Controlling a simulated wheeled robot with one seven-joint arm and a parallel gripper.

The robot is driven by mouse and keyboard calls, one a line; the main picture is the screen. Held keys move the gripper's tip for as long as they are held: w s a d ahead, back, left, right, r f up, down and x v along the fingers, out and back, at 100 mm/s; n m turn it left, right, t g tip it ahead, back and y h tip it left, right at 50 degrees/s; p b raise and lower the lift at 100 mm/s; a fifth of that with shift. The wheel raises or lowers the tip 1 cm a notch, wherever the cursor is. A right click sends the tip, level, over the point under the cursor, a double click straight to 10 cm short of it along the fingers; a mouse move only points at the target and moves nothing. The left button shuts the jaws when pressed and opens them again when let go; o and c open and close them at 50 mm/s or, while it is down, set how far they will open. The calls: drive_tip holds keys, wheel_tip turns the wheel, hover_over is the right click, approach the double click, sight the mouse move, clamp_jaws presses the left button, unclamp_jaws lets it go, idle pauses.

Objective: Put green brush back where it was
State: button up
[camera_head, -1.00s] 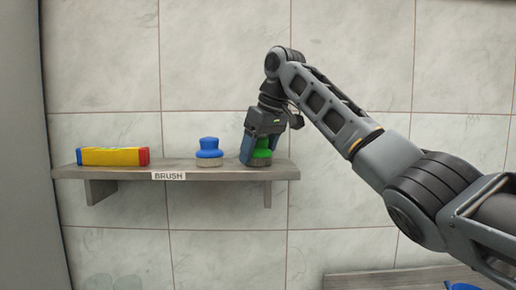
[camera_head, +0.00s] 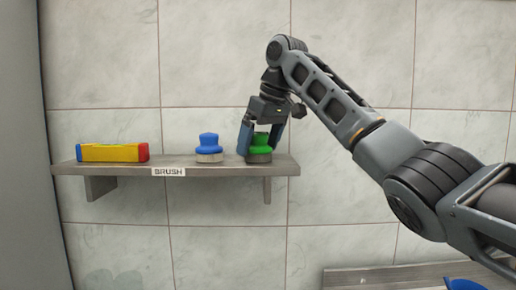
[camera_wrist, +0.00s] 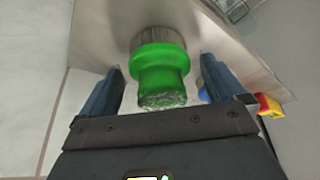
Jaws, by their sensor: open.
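The green brush (camera_head: 260,147) stands upright on the right part of the wall shelf (camera_head: 225,169), base down. My gripper (camera_head: 261,141) is just above and around its upper part, with the fingers open. In the wrist view the green brush (camera_wrist: 159,66) sits between the two open fingers of my gripper (camera_wrist: 160,85), with a gap on each side. A blue brush (camera_head: 208,148) stands upright to its left on the same shelf. A white label reading BRUSH (camera_head: 169,172) is on the shelf's front edge.
A yellow, red and blue box (camera_head: 113,153) lies at the shelf's left end. Tiled wall (camera_head: 220,60) is behind the shelf. A second surface (camera_head: 390,277) with a partly visible blue thing (camera_head: 465,284) is low at the right.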

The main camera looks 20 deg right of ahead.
drive_tip(key=b+v, duration=0.1)
drive_tip(key=v, duration=0.9)
drive_tip(key=shift+r, duration=0.35)
drive_tip(key=shift+s, duration=0.15)
